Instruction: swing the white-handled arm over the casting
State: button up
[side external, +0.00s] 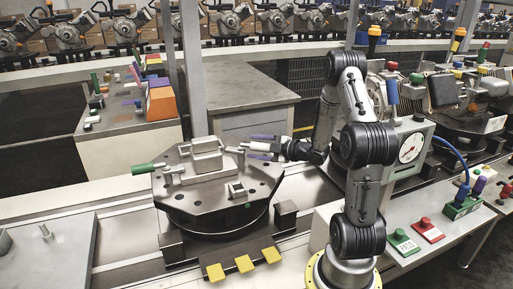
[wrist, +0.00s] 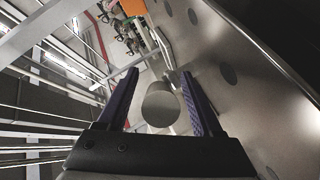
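The casting (side external: 206,163), a grey block-like part, sits on the dark fixture plate (side external: 180,205) in the side view. The white-handled arm's white handle (side external: 257,147) points right from the plate's right side, beside the casting rather than over it. It also shows end-on as a pale grey cylinder (wrist: 160,105) in the wrist view. My gripper (side external: 250,147) has its two purple fingers on either side of the handle. In the wrist view my gripper (wrist: 160,75) is open, with gaps between the handle and both fingers. The handle's far end is hidden there.
A green-handled arm (side external: 148,168) points left from the plate. A gauge box (side external: 409,150) and green and red button boxes (side external: 402,244) stand right. A grey cabinet (side external: 240,85) is behind; the plate's front surface is mostly clear.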

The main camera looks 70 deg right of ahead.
jog(key=shift+a, duration=0.15)
jog(key=shift+s+a+m+g+h, duration=0.1)
jog(key=shift+a+m+g+h, duration=0.25)
jog(key=shift+m+h, duration=0.5)
jog(key=shift+w+a+m+g+h, duration=0.1)
jog(key=shift+a+m+g+h, duration=0.25)
jog(key=shift+m+h, duration=0.5)
jog(key=shift+s+a+m+g+h, duration=0.1)
jog(key=shift+a+m+g+h, duration=0.3)
jog(key=shift+h, duration=0.6)
jog(key=shift+a+f+m+g+h, duration=0.1)
jog(key=shift+a+m+g+h, duration=0.2)
jog(key=shift+m+g+h, duration=0.45)
jog(key=shift+a+m+g+h, duration=0.3)
jog(key=shift+m+g+h, duration=0.35)
jog(key=shift+m, duration=0.2)
jog(key=shift+a+f+m+g+h, duration=0.1)
jog(key=shift+a+m+g+h, duration=0.2)
jog(key=shift+m+g+h, duration=0.45)
jog(key=v, duration=1.3)
jog(key=shift+s+a+r, duration=0.15)
jog(key=shift+a, duration=0.1)
jog(key=w+a+r+t+y, duration=0.3)
jog(key=a+r+y, duration=0.2)
jog(key=a+r, duration=0.1)
jog(key=w+a+r+t+y, duration=0.3)
jog(key=a+r+y, duration=0.2)
jog(key=r, duration=0.4)
jog(key=shift+a, duration=0.7)
